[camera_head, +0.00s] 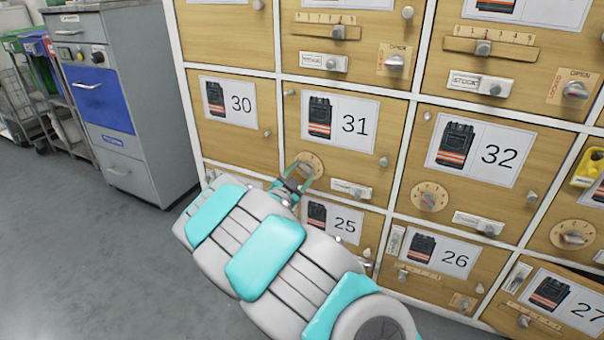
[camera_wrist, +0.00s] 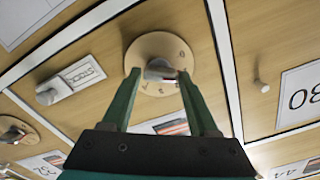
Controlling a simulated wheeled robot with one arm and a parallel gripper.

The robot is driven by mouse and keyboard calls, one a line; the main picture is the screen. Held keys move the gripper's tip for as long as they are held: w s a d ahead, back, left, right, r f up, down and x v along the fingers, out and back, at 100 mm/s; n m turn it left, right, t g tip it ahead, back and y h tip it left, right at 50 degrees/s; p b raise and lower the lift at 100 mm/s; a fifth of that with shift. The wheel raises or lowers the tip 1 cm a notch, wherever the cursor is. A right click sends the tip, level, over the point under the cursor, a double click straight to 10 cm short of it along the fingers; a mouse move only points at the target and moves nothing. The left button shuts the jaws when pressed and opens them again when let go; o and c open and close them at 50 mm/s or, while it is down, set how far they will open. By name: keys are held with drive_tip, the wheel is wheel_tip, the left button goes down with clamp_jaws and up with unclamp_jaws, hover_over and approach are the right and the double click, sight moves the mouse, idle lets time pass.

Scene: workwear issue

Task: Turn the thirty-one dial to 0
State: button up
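The thirty-one dial (camera_head: 312,160) is a round wooden plate with a metal knob on the locker door marked 31, below its label (camera_head: 340,119). In the wrist view the dial (camera_wrist: 160,48) is straight ahead, with small marks around its rim too blurred to read surely. Its grey knob (camera_wrist: 160,70) lies roughly crosswise in that view. My gripper (camera_head: 302,177) is at this dial and partly covers it in the head view. In the wrist view its two green fingers (camera_wrist: 160,76) are apart, one on each side of the knob, with gaps visible.
A labelled slider (camera_head: 351,189) sits right of the dial, and a small round knob (camera_head: 384,162) is above it. Door 32 has a similar dial (camera_head: 430,197). Doors 30 and 25 adjoin. A grey cabinet (camera_head: 125,100) stands left; the floor (camera_head: 110,260) before it is clear.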

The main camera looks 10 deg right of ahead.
clamp_jaws()
drive_tip(key=shift+n+p, duration=0.3)
drive_tip(key=shift+p, duration=0.2)
drive_tip(key=n+p, duration=0.1)
drive_tip(key=p, duration=0.1)
drive_tip(key=n+p, duration=0.1)
drive_tip(key=p, duration=0.1)
drive_tip(key=shift+r, duration=0.25)
drive_tip(key=n+p, duration=0.3)
drive_tip(key=p, duration=0.1)
drive_tip(key=shift+f+n+p, duration=0.2)
drive_tip(key=shift+n+p, duration=0.8)
drive_tip(key=shift+n, duration=0.2)
drive_tip(key=shift+a, duration=0.1)
